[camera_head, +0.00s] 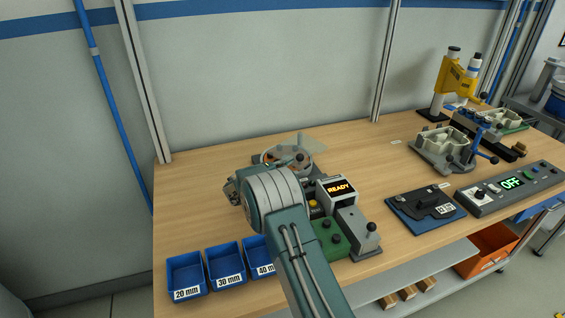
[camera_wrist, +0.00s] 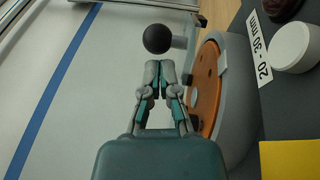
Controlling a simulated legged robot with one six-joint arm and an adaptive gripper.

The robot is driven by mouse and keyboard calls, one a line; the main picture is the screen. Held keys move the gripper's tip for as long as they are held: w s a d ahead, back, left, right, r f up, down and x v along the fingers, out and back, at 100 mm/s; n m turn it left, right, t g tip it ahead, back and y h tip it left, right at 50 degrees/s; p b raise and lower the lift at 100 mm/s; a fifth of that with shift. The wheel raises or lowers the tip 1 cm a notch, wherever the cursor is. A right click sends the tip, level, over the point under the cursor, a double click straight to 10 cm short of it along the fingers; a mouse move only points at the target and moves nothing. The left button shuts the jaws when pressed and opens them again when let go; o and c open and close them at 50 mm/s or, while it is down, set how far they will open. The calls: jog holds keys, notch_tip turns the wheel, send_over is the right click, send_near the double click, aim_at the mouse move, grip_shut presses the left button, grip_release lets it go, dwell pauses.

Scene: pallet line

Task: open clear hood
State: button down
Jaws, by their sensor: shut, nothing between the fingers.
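A see-through panel, apparently the clear hood (camera_head: 313,143), shows as a pale, tilted sheet at the back of the machine (camera_head: 350,218) in the head view. In the wrist view a black ball knob (camera_wrist: 157,38) on a short grey stem lies just beyond my gripper (camera_wrist: 154,76). The gripper's fingers are shut and empty, with the tips close below the knob. Whether they touch it I cannot tell. Beside the fingers is an orange disc (camera_wrist: 205,88) in a grey round housing. My arm hides much of the machine in the head view, including the fingers.
The machine's READY display (camera_head: 340,188) is lit. Blue bins (camera_head: 186,278) stand at the front left. The table's back left is clear. A yellow block (camera_wrist: 290,160) shows in the wrist view.

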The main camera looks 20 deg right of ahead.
aim_at(303, 166)
jog(key=shift+d, duration=0.1)
jog(key=shift+s+d+r+n+t, duration=0.1)
jog(key=shift+s+d+n+t, duration=0.25)
jog(key=shift+d+t, duration=0.2)
jog(key=shift+s+d+n+t+y, duration=0.1)
jog(key=shift+s+d+t+y, duration=0.15)
jog(key=shift+d, duration=0.35)
jog(key=shift+s+d+n+t, duration=0.15)
jog(key=shift+s+d, duration=0.15)
jog(key=shift+d, duration=0.25)
jog(key=shift+s+d+n+t+y, duration=0.15)
jog(key=shift+s+d, duration=0.15)
jog(key=shift+d, duration=0.3)
jog(key=shift+a, duration=0.15)
